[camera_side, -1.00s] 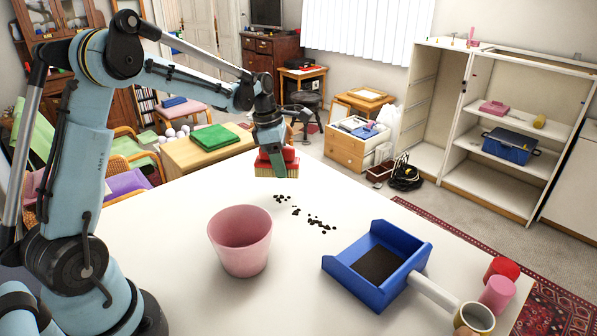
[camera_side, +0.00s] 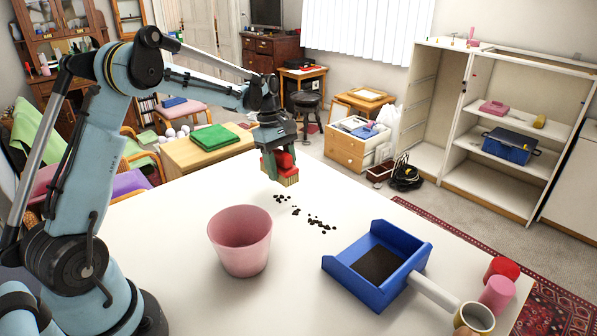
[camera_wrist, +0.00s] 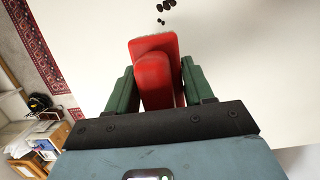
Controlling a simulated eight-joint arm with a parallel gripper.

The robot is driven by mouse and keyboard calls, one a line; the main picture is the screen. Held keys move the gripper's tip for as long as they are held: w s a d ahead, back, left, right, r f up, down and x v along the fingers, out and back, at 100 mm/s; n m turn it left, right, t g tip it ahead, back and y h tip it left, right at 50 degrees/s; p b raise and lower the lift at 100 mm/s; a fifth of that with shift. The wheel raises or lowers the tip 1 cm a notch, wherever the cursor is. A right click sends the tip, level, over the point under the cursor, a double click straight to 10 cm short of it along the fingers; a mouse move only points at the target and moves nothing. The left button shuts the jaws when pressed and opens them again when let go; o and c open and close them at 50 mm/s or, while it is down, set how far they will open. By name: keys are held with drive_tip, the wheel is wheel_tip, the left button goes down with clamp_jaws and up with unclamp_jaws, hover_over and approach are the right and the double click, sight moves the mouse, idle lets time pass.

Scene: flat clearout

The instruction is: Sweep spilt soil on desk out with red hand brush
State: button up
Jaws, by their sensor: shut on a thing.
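My gripper (camera_side: 278,160) is shut on the red hand brush (camera_side: 287,164), near the far edge of the desk. The brush's tan bristles point down; I cannot tell whether they touch the desk. In the wrist view the brush (camera_wrist: 154,70) sits between the green fingers of my gripper (camera_wrist: 156,88). Spilt soil (camera_side: 318,223) lies as dark crumbs in a loose line on the white desk (camera_side: 170,225), nearer the camera than the brush. Some crumbs (camera_wrist: 166,8) show at the top of the wrist view. A blue dustpan (camera_side: 347,279) with dark soil inside (camera_side: 377,264) stands at the right.
A pink pot (camera_side: 240,242) stands left of the crumbs. A red cup (camera_side: 503,267), a pink cup (camera_side: 496,295) and a pale mug (camera_side: 475,317) stand near the right edge, by the dustpan's white handle (camera_side: 433,291). The desk between pot and dustpan is clear.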

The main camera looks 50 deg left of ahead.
sight(338, 235)
drive_tip(key=shift+a+x, duration=0.2)
drive_tip(key=shift+x, duration=0.75)
drive_tip(key=shift+a+x, duration=0.2)
drive_tip(key=shift+x, duration=0.75)
drive_tip(key=shift+a+x, duration=0.25)
drive_tip(key=shift+x, duration=0.9)
drive_tip(key=shift+d+r, duration=0.15)
drive_tip(key=shift+d, duration=9.35)
drive_tip(key=shift+d+r, duration=0.35)
drive_tip(key=shift+d, duration=0.25)
drive_tip(key=shift+d+r, duration=0.4)
drive_tip(key=shift+d, duration=0.2)
drive_tip(key=d+v, duration=0.1)
drive_tip(key=v, duration=0.5)
drive_tip(key=shift+r, duration=0.25)
drive_tip(key=shift+a, duration=0.1)
